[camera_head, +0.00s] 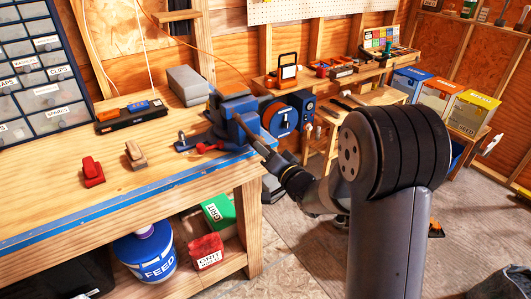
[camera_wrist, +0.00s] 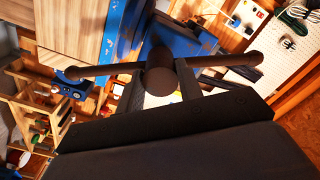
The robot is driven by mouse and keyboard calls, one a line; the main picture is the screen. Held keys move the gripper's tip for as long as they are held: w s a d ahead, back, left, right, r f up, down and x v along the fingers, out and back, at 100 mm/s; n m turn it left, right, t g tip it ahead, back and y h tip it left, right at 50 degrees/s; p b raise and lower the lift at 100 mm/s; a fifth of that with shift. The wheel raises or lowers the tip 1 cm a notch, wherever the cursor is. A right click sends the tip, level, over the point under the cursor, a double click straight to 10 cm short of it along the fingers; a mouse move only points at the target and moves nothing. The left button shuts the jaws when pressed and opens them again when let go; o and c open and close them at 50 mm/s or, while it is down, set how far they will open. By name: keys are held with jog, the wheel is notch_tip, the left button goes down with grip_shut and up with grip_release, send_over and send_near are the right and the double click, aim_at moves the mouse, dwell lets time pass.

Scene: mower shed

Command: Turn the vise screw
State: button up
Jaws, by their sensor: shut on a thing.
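The blue vise (camera_head: 236,108) is mounted at the right end of the wooden workbench. Its dark handle bar (camera_head: 250,136) slants down in front of it, and my gripper (camera_head: 270,160) is at the screw there. In the wrist view the vise screw's round head (camera_wrist: 160,76) sits between the two fingers of my gripper (camera_wrist: 162,90), which is shut on it. The handle bar (camera_wrist: 225,66) crosses the picture nearly level, with a knob at each end. The blue vise body (camera_wrist: 175,38) shows behind the screw. The finger contact is partly hidden.
The workbench (camera_head: 60,190) has a blue front edge and carries a red clamp (camera_head: 92,172), a wooden block (camera_head: 135,155) and a grey box (camera_head: 187,86). A feed bucket (camera_head: 145,252) stands below.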

jog(key=m, duration=0.5)
jog(key=shift+f+p, duration=0.1)
jog(key=shift+p, duration=0.2)
jog(key=shift+m, duration=0.3)
jog(key=o, duration=1)
jog(key=shift+s+d, duration=0.1)
jog(key=b+v, duration=0.1)
jog(key=v, duration=0.9)
jog(key=shift+s+d+b, duration=0.25)
jog(key=shift+s+b, duration=0.05)
